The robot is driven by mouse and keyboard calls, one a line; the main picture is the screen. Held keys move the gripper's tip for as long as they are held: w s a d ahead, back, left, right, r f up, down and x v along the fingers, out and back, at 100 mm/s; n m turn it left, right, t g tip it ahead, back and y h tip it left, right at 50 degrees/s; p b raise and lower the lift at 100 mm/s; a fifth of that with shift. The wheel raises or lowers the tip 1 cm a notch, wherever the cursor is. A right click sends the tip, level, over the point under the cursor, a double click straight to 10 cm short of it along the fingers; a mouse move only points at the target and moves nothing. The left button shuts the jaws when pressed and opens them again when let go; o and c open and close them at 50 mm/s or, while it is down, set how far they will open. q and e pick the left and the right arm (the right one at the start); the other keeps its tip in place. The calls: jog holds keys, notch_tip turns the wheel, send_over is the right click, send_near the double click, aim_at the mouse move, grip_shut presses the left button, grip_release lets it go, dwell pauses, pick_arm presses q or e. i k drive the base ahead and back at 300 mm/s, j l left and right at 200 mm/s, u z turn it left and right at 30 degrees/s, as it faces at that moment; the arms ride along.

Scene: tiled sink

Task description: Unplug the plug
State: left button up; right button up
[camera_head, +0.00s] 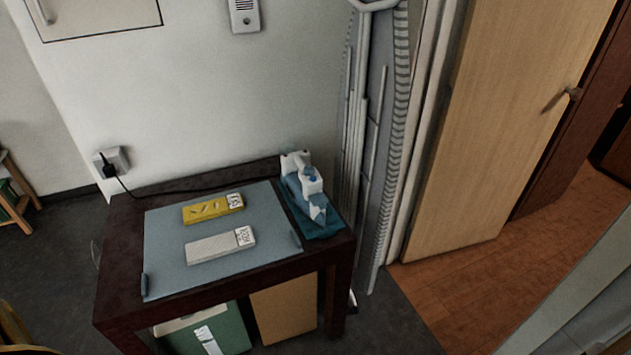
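A black plug (106,168) sits in a pale wall socket (120,158) at the left, just above the back left corner of the dark table. A black cord (165,193) runs from the plug along the back of the table towards a white and blue device (311,183) at the back right. The plug appears seated in the socket. Neither of my grippers is in view.
The dark table (122,245) carries a blue-grey mat (165,252) with a yellow block (208,209) and a whitish block (215,247). A green box (230,330) and a brown box (285,308) stand beneath. A wooden door (500,120) is at the right.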

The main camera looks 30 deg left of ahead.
aim_at(110, 171)
jog(key=u, duration=2.1)
jog(key=i+j, duration=0.25)
jog(key=j, duration=0.2)
jog(key=i+j, duration=0.25)
jog(key=j, duration=0.15)
jog(key=i+j, duration=0.25)
jog(key=j, duration=0.2)
jog(key=i+j, duration=0.25)
jog(key=j, duration=0.2)
